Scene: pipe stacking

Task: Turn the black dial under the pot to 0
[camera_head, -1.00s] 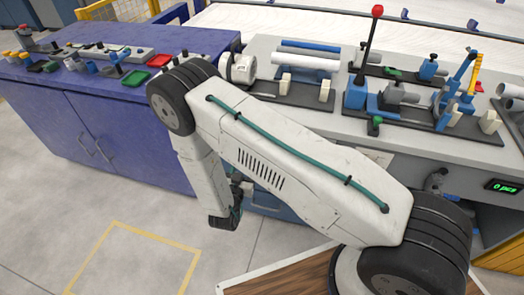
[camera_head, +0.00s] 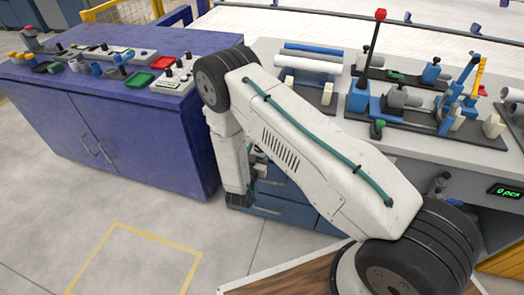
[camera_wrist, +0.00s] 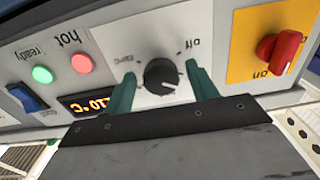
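In the wrist view the black dial (camera_wrist: 161,76) sits on a light plate of a control panel. The word "off" is printed upside down to its right, and smaller print is on its left. The exact pointer direction is hard to tell. My gripper (camera_wrist: 161,72) is open, with one teal finger left of the dial and one right of it. The fingers look apart from the dial; their depth relative to it is unclear. The pot is not seen. In the head view my arm hides the dial and its panel.
Beside the dial are a red switch (camera_wrist: 281,52) on a yellow plate, a red light (camera_wrist: 81,63), a green light (camera_wrist: 42,75), a blue rocker switch (camera_wrist: 27,98) and a lit display (camera_wrist: 88,104). The blue cabinet (camera_head: 130,140) stands left of my arm.

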